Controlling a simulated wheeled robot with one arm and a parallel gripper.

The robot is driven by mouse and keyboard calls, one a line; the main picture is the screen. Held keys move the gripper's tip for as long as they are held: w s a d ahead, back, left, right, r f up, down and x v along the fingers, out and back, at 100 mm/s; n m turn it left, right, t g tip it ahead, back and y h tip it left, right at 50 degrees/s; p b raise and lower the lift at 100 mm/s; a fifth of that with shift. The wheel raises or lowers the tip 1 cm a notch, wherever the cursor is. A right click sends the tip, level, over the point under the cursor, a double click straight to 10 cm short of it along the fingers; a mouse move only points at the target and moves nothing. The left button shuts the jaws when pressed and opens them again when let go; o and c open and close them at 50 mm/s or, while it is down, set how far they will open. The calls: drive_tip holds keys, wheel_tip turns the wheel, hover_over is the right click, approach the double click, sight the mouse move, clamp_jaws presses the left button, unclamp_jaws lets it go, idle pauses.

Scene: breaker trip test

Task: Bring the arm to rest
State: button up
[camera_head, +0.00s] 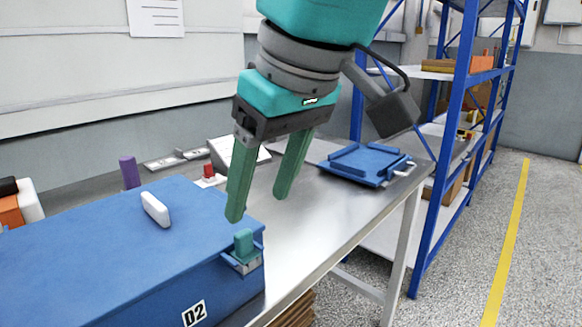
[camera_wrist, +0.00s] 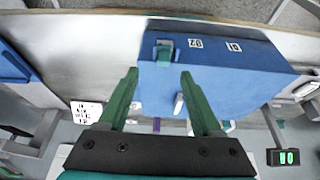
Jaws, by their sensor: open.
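My gripper (camera_head: 258,205) hangs in the air above the metal bench, with its two green fingers spread and nothing between them. In the head view its left finger overlaps the far right corner of the blue box (camera_head: 85,240) marked D2. A teal lever (camera_head: 243,242) stands at the right end of that box. In the wrist view my gripper (camera_wrist: 157,75) is open, with the fingertips near the edge of the blue box (camera_wrist: 220,75). The teal lever (camera_wrist: 165,52) shows between and beyond the fingertips. I cannot tell the exact gap to the box.
A white handle (camera_head: 155,209) stands on the box. Behind it are a purple cylinder (camera_head: 129,172) and a red button (camera_head: 209,171). A blue tray (camera_head: 365,163) lies on the metal bench (camera_head: 315,215). A blue shelf rack (camera_head: 445,140) stands at right. Bare bench lies between box and tray.

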drive_tip(key=d+f+m+g+h, duration=0.1)
drive_tip(key=d+f+m, duration=0.1)
drive_tip(key=d+f, duration=0.35)
drive_tip(key=d+f+m+g, duration=0.1)
drive_tip(key=d+f+m, duration=0.1)
drive_tip(key=f, duration=0.6)
drive_tip(key=d+f+m+h, duration=0.1)
drive_tip(key=d+f+m, duration=0.15)
drive_tip(key=f, duration=0.35)
drive_tip(key=s+d+f+m+g, duration=0.1)
drive_tip(key=s+d+f, duration=0.1)
drive_tip(key=f, duration=0.3)
drive_tip(key=s+d+f+m+g, duration=0.1)
drive_tip(key=s+d+f, duration=0.2)
drive_tip(key=s+f, duration=0.2)
drive_tip(key=s+d+f+m+h, duration=0.1)
drive_tip(key=s+d+f, duration=0.2)
drive_tip(key=f, duration=0.3)
drive_tip(key=shift+s+f+g, duration=0.25)
drive_tip(key=shift+g, duration=0.15)
drive_tip(key=shift+d, duration=0.1)
